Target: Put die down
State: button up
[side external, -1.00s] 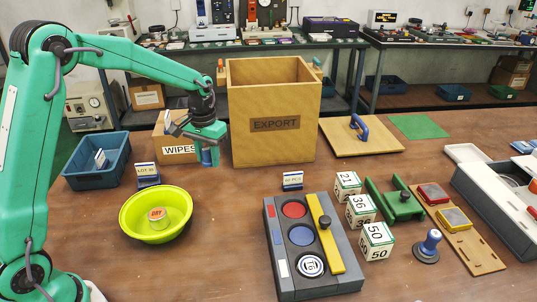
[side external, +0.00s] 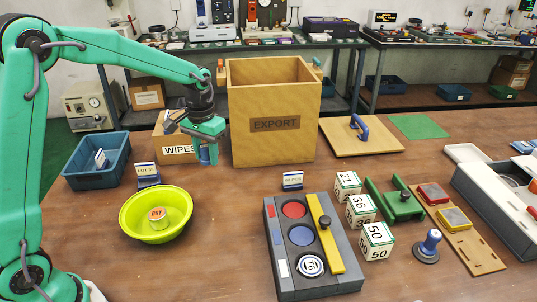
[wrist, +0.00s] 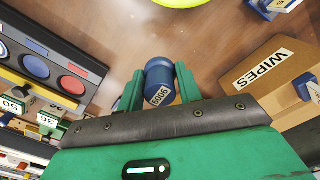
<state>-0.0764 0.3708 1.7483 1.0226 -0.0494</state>
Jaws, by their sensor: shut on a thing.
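My gripper (wrist: 159,88) is shut on a blue, round-bodied die (wrist: 160,72) with a white printed label, which sits between the green fingers in the wrist view. In the side external view my gripper (side external: 207,150) hangs over the table, left of the EXPORT box and in front of the WIPES box. The blue die (side external: 208,157) shows only in part between the fingers there. It appears held above the table; the exact gap beneath it is hard to judge.
The WIPES box (side external: 179,150) and tall EXPORT box (side external: 272,145) stand close by. A lime bowl (side external: 130,222) with a tin is at front left. A dark tray (side external: 283,262) with round pads and several number blocks (side external: 377,240) are at right. Bare table lies between bowl and tray.

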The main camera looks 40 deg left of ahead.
jog(key=s+d+r+m, duration=0.1)
jog(key=s+d+r, duration=0.2)
jog(key=s+r, duration=0.2)
jog(key=shift+d, duration=0.25)
dwell(0.9)
jog(key=w+a+f+n, duration=0.1)
jog(key=w+a+f, duration=0.4)
jog(key=w+f, duration=0.2)
jog(key=shift+a+f+n, duration=0.15)
jog(key=shift+f+n, duration=0.15)
jog(key=shift+n, duration=0.1)
send_over(194, 176)
notch_tip(194, 176, down, 7)
jog(key=shift+f, duration=0.1)
dwell(0.4)
jog(key=shift+f, duration=1.75)
jog(key=shift+f, duration=0.2)
